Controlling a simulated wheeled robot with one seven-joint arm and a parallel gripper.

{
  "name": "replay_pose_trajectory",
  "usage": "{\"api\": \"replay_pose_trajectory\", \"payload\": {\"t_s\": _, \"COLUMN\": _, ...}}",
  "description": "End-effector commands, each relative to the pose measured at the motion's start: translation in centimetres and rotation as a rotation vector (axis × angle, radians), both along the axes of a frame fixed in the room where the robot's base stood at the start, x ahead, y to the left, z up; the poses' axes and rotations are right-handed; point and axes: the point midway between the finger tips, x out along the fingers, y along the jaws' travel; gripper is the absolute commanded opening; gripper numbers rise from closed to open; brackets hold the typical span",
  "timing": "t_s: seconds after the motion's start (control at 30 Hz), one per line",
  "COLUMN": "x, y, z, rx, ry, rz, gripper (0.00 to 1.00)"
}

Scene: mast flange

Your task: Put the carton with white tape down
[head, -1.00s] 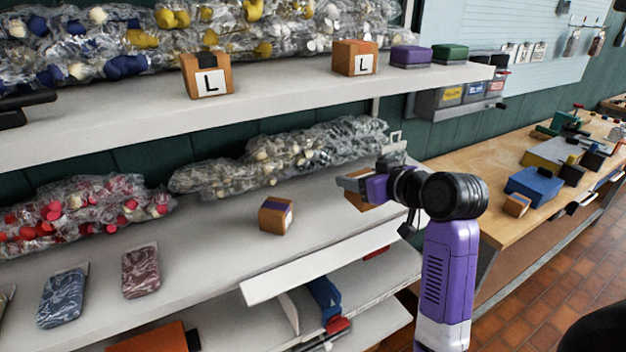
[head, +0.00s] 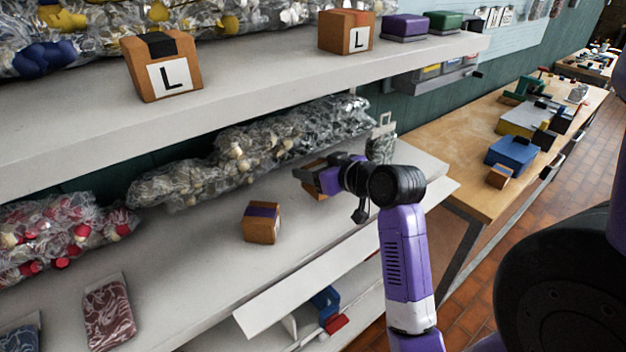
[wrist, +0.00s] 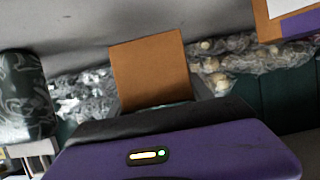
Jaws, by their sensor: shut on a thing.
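My gripper (head: 312,180) is shut on a plain brown carton (head: 314,190) over the right part of the middle shelf (head: 190,270). The gripper and my wrist hide much of this carton in the head view. In the wrist view, its brown face (wrist: 150,68) stands beyond the dark and purple gripper body. No white tape shows on the visible faces. I cannot tell whether it touches the shelf.
A carton with purple tape (head: 262,223) sits on the same shelf, left of my gripper. Clear bags (head: 270,150) line the shelf's back, and a patterned pouch (head: 381,145) stands behind my wrist. Two L-labelled cartons (head: 165,70) (head: 346,32) sit above. Bare shelf lies around the purple-taped carton.

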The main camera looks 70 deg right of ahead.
Motion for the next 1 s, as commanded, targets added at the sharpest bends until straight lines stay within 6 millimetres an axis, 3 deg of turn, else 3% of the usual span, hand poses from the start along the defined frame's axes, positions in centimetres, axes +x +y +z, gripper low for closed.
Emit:
{"api": "replay_pose_trajectory", "payload": {"t_s": 0.23, "x": -0.1, "y": 0.0, "z": -3.2, "rx": 0.003, "ry": 0.002, "rz": -0.001, "gripper": 0.0}}
{"api": "replay_pose_trajectory", "payload": {"t_s": 0.67, "x": 0.0, "y": 0.0, "z": -3.8, "rx": 0.0, "ry": 0.0, "rz": 0.0, "gripper": 0.0}}
{"api": "replay_pose_trajectory", "payload": {"t_s": 0.7, "x": 0.0, "y": 0.0, "z": -3.9, "rx": 0.001, "ry": 0.0, "rz": 0.0, "gripper": 0.62}}
{"api": "replay_pose_trajectory", "payload": {"t_s": 0.8, "x": 0.0, "y": 0.0, "z": -3.8, "rx": 0.001, "ry": 0.0, "rz": 0.0, "gripper": 0.8}}
{"api": "replay_pose_trajectory", "payload": {"t_s": 1.0, "x": 0.0, "y": 0.0, "z": -3.8, "rx": 0.001, "ry": 0.0, "rz": 0.0, "gripper": 0.8}}
